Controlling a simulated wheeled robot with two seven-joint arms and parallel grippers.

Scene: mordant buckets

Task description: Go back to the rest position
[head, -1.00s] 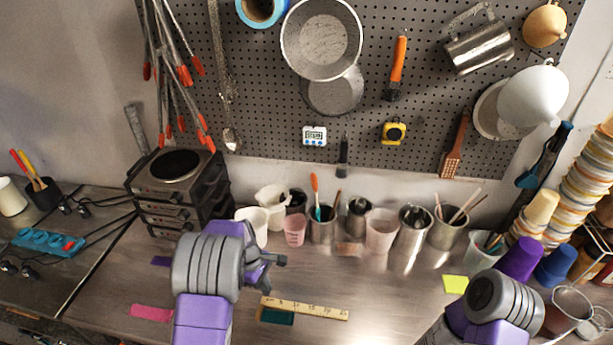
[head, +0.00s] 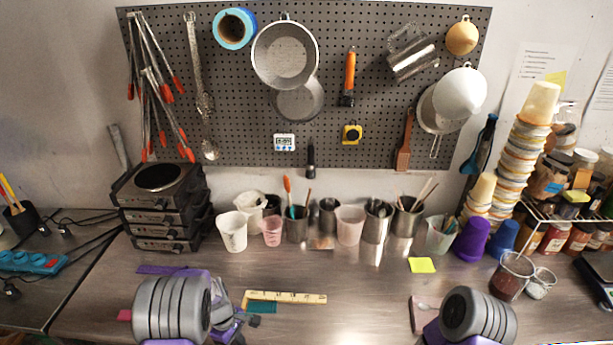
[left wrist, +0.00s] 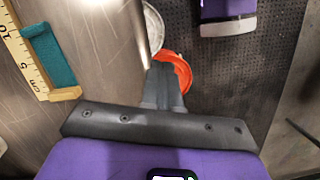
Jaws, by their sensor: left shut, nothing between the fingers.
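My left gripper (head: 252,321) shows at the lower left of the head view, just below the ruler and beyond the grey rings of my left wrist. In the left wrist view its fingers (left wrist: 163,86) are together with nothing held. They overlap the view of an orange-red ring-shaped thing (left wrist: 184,72) behind them; I see no contact. My right forearm (head: 478,318) comes in at the lower right of the head view. My right gripper is hidden behind it or out of frame.
A ruler (head: 285,297) and a teal block (head: 261,307) lie beside my left gripper. A yellow note (head: 421,265) lies mid-bench. Cups line the back, including a white cup (head: 232,231) and purple cup (head: 471,240). Stacked hotplates (head: 164,205) stand left. The middle bench is mostly clear.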

